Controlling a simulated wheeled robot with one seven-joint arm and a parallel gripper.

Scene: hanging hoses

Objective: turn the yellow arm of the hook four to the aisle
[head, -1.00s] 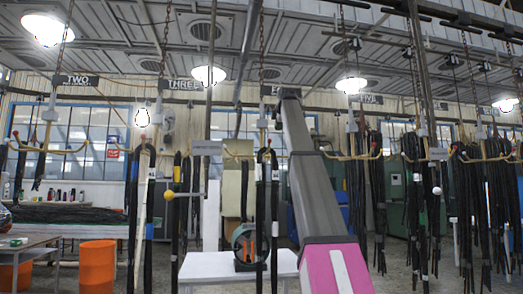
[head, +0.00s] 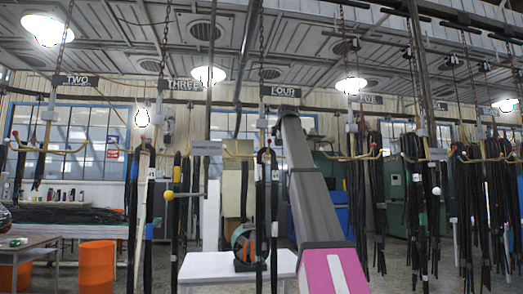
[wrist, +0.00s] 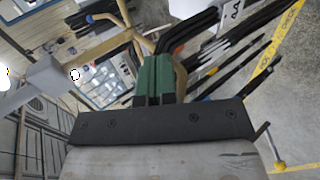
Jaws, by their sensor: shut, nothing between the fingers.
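The hook under the FOUR sign (head: 280,91) hangs on a chain, with a pale stem (head: 262,124) and a tan-yellow arm (head: 236,154) to its left. Black hoses (head: 260,200) hang from it. My arm covers part of its right side. In the wrist view my gripper (wrist: 154,68) has green fingers shut and empty. A tan-yellow hook arm (wrist: 181,75) runs close beside the fingertips, with black hoses (wrist: 190,30) beyond. I cannot tell whether they touch. In the head view my gripper is hidden around the top end of my arm.
Hose-laden hooks hang on both sides. A white table (head: 215,267) with a reel and an orange bin (head: 97,266) stand below. A yellow floor line (wrist: 272,58) borders clear grey floor.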

